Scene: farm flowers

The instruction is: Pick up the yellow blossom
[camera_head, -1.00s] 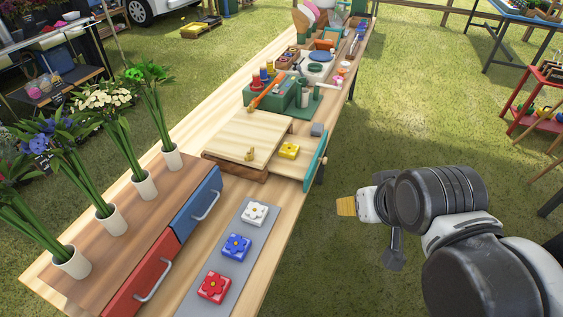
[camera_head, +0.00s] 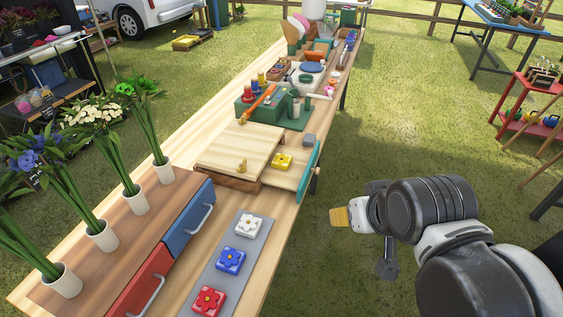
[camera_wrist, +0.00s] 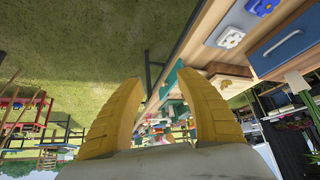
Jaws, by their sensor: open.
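The yellow blossom (camera_head: 282,161) is a small square block with a raised flower. It sits on a pale wooden drawer (camera_head: 287,178) with a teal front (camera_head: 309,172), pulled out from under a thick wooden board. My gripper (camera_head: 339,217) is off the table's right side, above the grass, apart from the blossom and the drawer. In the wrist view, the two yellow fingers of my gripper (camera_wrist: 152,100) are spread wide with nothing between them. I cannot make out the yellow blossom in the wrist view.
White (camera_head: 249,225), blue (camera_head: 231,260) and red (camera_head: 209,300) blossoms lie on a grey mat (camera_head: 215,270) at the near edge. A grey block (camera_head: 309,140) lies behind the drawer. Vases and drawers with blue and red fronts stand left. The grass between table and arm is clear.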

